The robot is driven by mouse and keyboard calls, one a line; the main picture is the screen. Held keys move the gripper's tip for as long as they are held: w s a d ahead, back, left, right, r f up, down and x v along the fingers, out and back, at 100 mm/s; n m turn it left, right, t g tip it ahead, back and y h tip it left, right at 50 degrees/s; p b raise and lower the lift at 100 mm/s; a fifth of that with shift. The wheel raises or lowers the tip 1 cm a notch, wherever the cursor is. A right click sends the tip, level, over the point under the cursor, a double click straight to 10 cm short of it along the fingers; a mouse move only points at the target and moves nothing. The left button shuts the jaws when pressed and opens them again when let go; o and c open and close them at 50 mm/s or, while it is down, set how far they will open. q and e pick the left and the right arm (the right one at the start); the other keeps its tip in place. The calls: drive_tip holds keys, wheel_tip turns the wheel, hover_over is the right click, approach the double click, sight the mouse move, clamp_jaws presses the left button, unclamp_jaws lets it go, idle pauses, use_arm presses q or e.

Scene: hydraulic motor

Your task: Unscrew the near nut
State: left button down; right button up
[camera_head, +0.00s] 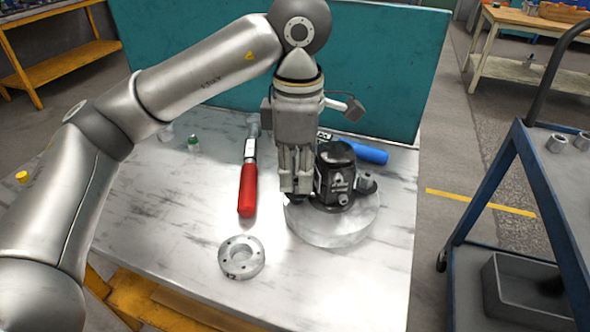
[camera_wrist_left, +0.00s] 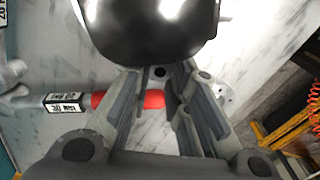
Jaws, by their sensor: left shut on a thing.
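The black hydraulic motor (camera_head: 334,172) stands upright on a round grey plate (camera_head: 340,230) on the table. My left gripper (camera_head: 297,190) points down at the motor's left side, with its fingertips low by the flange. It is shut on the near nut, which the fingers mostly hide. Another fastening point (camera_head: 366,184) shows on the right side of the flange. In the left wrist view the motor's dark body (camera_wrist_left: 150,30) fills the top, and the fingers (camera_wrist_left: 160,73) come together just under it. My right gripper is in neither view.
A red-handled tool (camera_head: 247,190) lies left of the gripper. A blue-handled tool (camera_head: 365,152) lies behind the motor. A metal ring flange (camera_head: 241,257) lies at the front. A teal panel (camera_head: 400,70) closes the back.

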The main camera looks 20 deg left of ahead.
use_arm(q)
drive_tip(key=n, duration=0.2)
drive_tip(key=shift+s+d+r+n, duration=0.1)
drive_tip(key=shift+d+n, duration=0.2)
drive_tip(key=shift+d+r, duration=0.2)
drive_tip(key=shift+r, duration=0.05)
drive_tip(key=shift+a+r+p, duration=0.15)
drive_tip(key=shift+r+p, duration=0.25)
drive_tip(key=shift+p, duration=0.1)
drive_tip(key=shift+r+p, duration=0.4)
drive_tip(key=shift+r, duration=0.1)
drive_tip(key=shift+a+r+p, duration=0.1)
drive_tip(key=shift+r+p, duration=0.45)
drive_tip(key=shift+r, duration=0.35)
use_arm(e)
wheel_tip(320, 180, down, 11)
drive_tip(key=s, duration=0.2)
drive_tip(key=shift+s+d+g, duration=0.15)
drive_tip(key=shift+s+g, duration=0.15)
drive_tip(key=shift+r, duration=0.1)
